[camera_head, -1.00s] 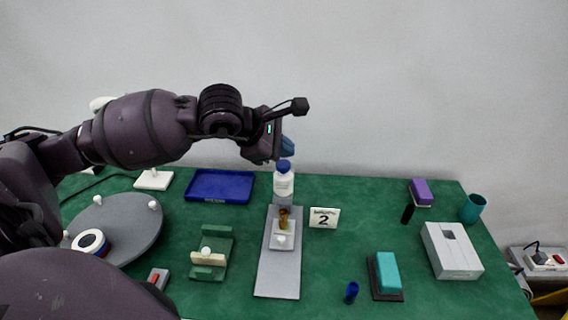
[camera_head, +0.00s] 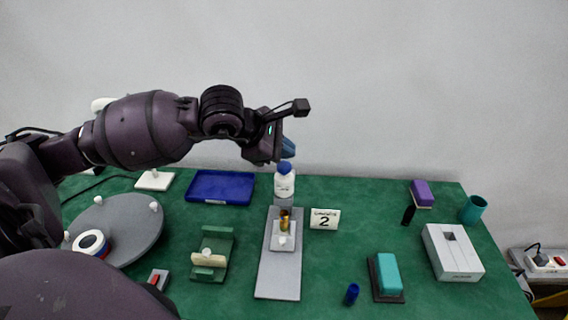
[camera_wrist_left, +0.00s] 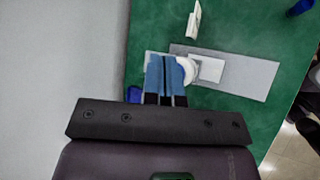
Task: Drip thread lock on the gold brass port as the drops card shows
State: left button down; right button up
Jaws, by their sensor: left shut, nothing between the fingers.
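My left gripper (camera_head: 288,147) is shut and empty, just above the blue cap of a white bottle (camera_head: 284,186). I cannot tell whether the fingertips touch the cap. In the left wrist view, the closed blue fingers (camera_wrist_left: 167,78) partly hide the white bottle (camera_wrist_left: 189,70). The bottle is upright at the back end of a grey board (camera_head: 278,282). The gold brass port (camera_head: 284,222) stands on a white block in front of the bottle. The drops card (camera_head: 324,219) reads 2 and stands to the right. My right gripper is not in view.
A blue tray (camera_head: 220,187) lies at the back left, with a grey round plate (camera_head: 130,222) further left. A green stand (camera_head: 213,250) is left of the board. A teal-topped block (camera_head: 388,273), blue cylinder (camera_head: 352,293) and white box (camera_head: 453,252) are at right.

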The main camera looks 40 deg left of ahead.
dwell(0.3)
pick_arm(q)
jog(key=shift+f, duration=0.15)
dwell(0.5)
jog(key=shift+f+b, duration=0.35)
jog(key=shift+f, duration=0.15)
dwell(0.5)
jog(key=shift+f+b, duration=0.35)
jog(key=shift+f, duration=0.1)
dwell(0.5)
jog(key=shift+r, duration=0.1)
jog(key=shift+r+p, duration=0.45)
jog(key=shift+r, duration=0.55)
